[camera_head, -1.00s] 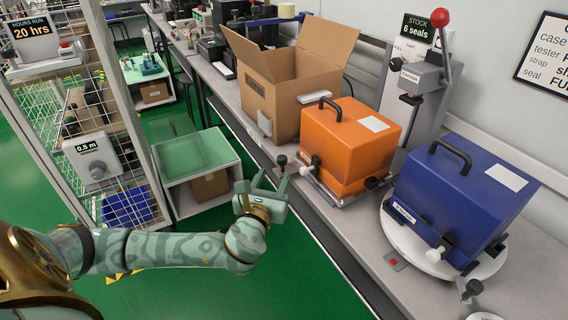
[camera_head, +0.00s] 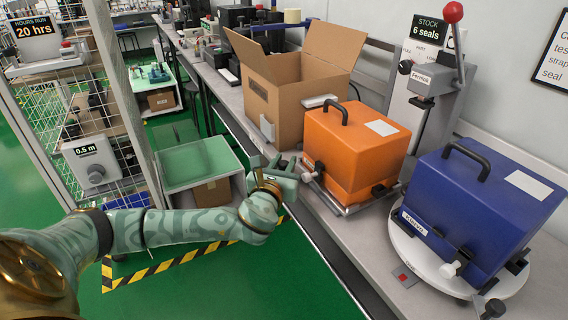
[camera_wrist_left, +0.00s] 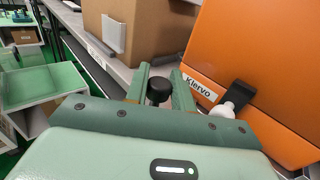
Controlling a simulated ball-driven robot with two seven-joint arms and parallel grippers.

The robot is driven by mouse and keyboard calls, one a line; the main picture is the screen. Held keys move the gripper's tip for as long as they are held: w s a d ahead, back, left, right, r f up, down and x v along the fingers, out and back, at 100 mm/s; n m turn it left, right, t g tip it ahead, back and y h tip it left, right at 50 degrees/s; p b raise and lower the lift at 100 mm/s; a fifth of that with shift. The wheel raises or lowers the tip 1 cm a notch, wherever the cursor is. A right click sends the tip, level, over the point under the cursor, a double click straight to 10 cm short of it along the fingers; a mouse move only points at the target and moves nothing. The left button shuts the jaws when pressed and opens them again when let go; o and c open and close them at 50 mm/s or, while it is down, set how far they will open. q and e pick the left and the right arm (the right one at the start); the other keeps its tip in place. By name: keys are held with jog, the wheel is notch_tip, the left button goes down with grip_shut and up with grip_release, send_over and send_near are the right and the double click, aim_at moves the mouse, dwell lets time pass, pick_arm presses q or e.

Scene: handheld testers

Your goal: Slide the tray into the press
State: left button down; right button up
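My left gripper (camera_head: 279,166) is at the bench's front edge, by the left front corner of the metal tray (camera_head: 349,207) under the orange case (camera_head: 350,155). In the left wrist view, a black knob (camera_wrist_left: 159,90) lies between its two fingers, which look open around it; contact is not clear. The likely press (camera_head: 437,75), a grey upright stand with a red-balled lever, is behind the orange and blue cases. Its lower part is hidden. My right gripper is not in view.
A blue case (camera_head: 478,205) sits on a round white turntable (camera_head: 421,249) to the right. An open cardboard box (camera_head: 290,103) stands behind the orange case. A wire cage (camera_head: 100,130) and a low white cabinet (camera_head: 172,187) are on the left. Green floor lies in front.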

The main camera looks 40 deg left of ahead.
aim_at(319, 171)
pick_arm(q)
jog(key=w+d, duration=0.1)
jog(key=w, duration=0.2)
jog(key=w+d, duration=0.2)
jog(key=w, duration=0.2)
jog(key=w+d, duration=0.1)
jog(key=w, duration=0.3)
jog(key=shift+d+f, duration=0.1)
jog(key=shift+d, duration=0.2)
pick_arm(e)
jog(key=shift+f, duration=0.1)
pick_arm(q)
jog(key=shift+w+r, duration=0.1)
jog(key=shift+r, duration=0.1)
